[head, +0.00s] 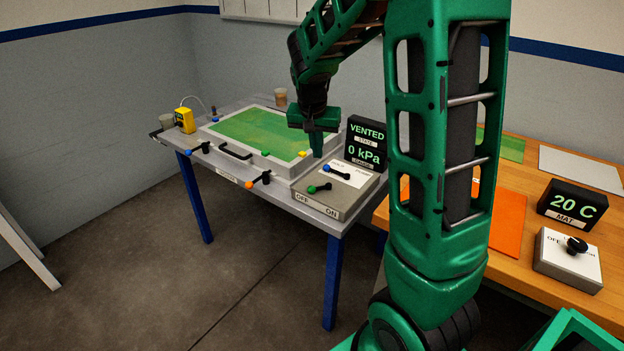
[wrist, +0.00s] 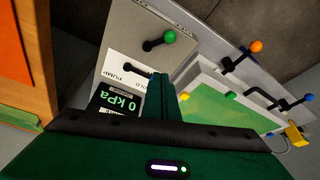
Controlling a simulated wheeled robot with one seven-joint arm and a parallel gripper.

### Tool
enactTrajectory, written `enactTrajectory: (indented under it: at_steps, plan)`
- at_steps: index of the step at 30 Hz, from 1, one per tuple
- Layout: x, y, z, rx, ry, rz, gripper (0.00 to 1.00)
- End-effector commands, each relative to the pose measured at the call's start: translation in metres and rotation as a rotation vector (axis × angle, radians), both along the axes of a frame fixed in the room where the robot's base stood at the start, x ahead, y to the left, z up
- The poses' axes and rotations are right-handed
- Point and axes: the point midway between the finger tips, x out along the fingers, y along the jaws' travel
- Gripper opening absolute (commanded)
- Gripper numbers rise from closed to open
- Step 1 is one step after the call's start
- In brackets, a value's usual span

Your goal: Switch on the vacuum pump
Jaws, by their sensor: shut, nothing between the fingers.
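The grey pump box (head: 345,200) stands at the table's right end, marked OFF at left and ON at right on its front. Its green-knobbed lever (head: 320,188) points left, to the OFF side. It also shows in the wrist view (wrist: 170,37), clear of my fingers. A blue-knobbed lever (head: 337,172) lies behind it by a white label; my fingers hide its knob in the wrist view. The display (head: 366,143) reads VENTED and 0 kPa. My gripper (head: 317,155) is shut and empty, pointing down near the box's back left corner.
Left of the box is a tray with a green sheet (head: 255,135), with blue- and orange-knobbed valves (head: 251,184) along the table front. A wooden bench (head: 400,190) at right carries a 20 C display (head: 572,204) and a knob box (head: 568,262). Floor in front is clear.

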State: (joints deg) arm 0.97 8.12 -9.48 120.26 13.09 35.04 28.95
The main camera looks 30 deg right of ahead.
Motion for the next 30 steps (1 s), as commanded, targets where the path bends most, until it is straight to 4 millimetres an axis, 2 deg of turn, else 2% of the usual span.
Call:
enactTrajectory:
  at_steps: [4,17,22,30]
  plan:
    - [0.014,0.001,-0.004,-0.006,-0.015,-0.008,0.00]
    - [0.015,-0.001,-0.009,-0.005,-0.014,-0.010,0.00]
    - [0.018,-0.007,-0.029,-0.005,-0.011,-0.012,0.00]
    - [0.029,-0.020,-0.075,-0.005,-0.011,-0.012,0.00]
